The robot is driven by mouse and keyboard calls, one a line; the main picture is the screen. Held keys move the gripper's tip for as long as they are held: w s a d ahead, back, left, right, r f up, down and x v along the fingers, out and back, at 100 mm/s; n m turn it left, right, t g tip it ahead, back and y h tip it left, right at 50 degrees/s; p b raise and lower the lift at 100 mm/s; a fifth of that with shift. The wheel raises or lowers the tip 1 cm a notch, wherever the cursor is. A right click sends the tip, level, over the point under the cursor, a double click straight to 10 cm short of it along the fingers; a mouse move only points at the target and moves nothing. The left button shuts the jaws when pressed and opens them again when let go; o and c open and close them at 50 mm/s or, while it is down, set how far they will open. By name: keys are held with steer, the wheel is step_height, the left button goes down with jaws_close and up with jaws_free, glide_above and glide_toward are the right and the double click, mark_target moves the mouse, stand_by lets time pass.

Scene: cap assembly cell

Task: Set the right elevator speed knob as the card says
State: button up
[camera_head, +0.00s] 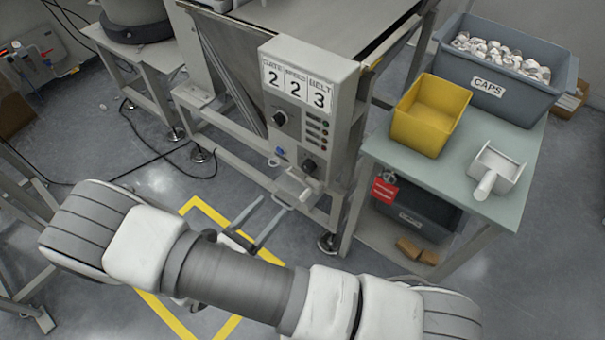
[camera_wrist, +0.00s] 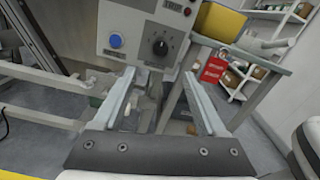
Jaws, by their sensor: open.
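The card (camera_head: 297,83) on top of the grey control box reads GATE 2, SPEED 2, BELT 3. A black knob (camera_head: 309,166) sits low on the right of the box's front. It also shows in the wrist view (camera_wrist: 160,46), with a pale mark near its middle; its setting is too small to read. Another black knob (camera_head: 279,118) is higher on the left. No knob label is legible. My gripper (camera_head: 275,204) is open and empty, below and in front of the box. In the wrist view its fingers (camera_wrist: 157,73) point toward the box, apart from the knob.
A blue button (camera_wrist: 116,41) is left of the lower knob. At right, a table (camera_head: 465,195) holds a yellow bin (camera_head: 428,120), a white scoop (camera_head: 493,170) and a grey CAPS crate (camera_head: 487,85). Floor before the box is open.

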mark_target(306, 170)
steer(key=b+x, duration=0.1)
steer(key=x, duration=1.2)
steer(key=shift+w+d, duration=0.15)
steer(key=shift+c, duration=0.2)
jaws_close()
